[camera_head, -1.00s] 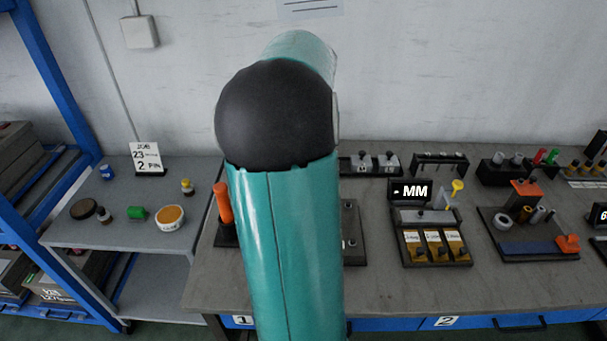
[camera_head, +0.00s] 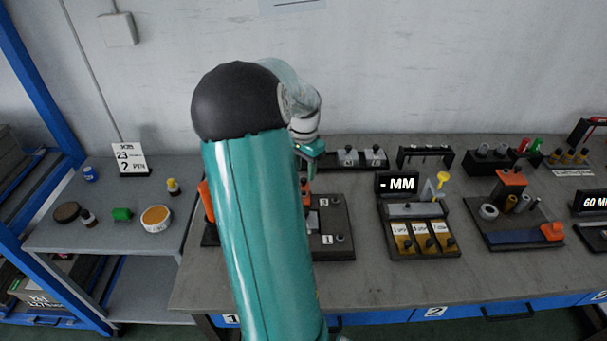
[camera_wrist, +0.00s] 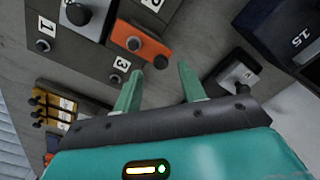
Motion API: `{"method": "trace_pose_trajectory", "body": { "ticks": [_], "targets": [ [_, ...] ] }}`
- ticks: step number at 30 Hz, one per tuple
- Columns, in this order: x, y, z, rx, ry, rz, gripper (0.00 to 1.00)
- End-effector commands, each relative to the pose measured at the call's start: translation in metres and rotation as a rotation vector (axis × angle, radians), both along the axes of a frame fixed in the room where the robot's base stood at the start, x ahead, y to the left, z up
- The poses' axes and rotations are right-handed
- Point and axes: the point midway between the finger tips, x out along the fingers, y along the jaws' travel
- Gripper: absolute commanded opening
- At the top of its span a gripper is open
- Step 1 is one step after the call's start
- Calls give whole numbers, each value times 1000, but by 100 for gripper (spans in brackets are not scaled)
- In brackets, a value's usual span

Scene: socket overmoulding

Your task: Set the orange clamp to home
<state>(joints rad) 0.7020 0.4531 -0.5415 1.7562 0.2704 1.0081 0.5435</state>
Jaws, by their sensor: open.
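An orange block (camera_wrist: 140,44) with dark round knobs sits on a dark plate (camera_wrist: 95,62) marked 1, 2 and 3 in the wrist view. In the head view my arm hides most of it, and a bit of orange (camera_head: 305,187) shows on the plate (camera_head: 335,243). An upright orange handle (camera_head: 206,200) stands at the bench's left end, partly behind my arm. I cannot tell which orange part is the clamp. My gripper (camera_wrist: 160,72) is open and empty, with its fingertips apart and close to the orange block in the picture. It also shows in the head view (camera_head: 312,150).
Right of the plate stand a display unit (camera_head: 398,184) with yellow-labelled slots and a fixture (camera_head: 522,238) with orange blocks. A small rack (camera_head: 425,153) stands behind. A grey side shelf (camera_head: 100,235) holds small jars at left. Bare bench lies along the front.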

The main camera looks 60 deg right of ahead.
Motion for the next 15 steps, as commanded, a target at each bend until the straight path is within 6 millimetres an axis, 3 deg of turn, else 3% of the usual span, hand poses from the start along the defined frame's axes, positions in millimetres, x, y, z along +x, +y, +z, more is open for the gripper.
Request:
{"method": "trace_pose_trajectory", "body": {
  "ticks": [6, 15],
  "targets": [
    [2, -1, -25, -1, 0, 3, 41],
    [2, -1, -28, -1, -1, 3, 41]
  ]
}}
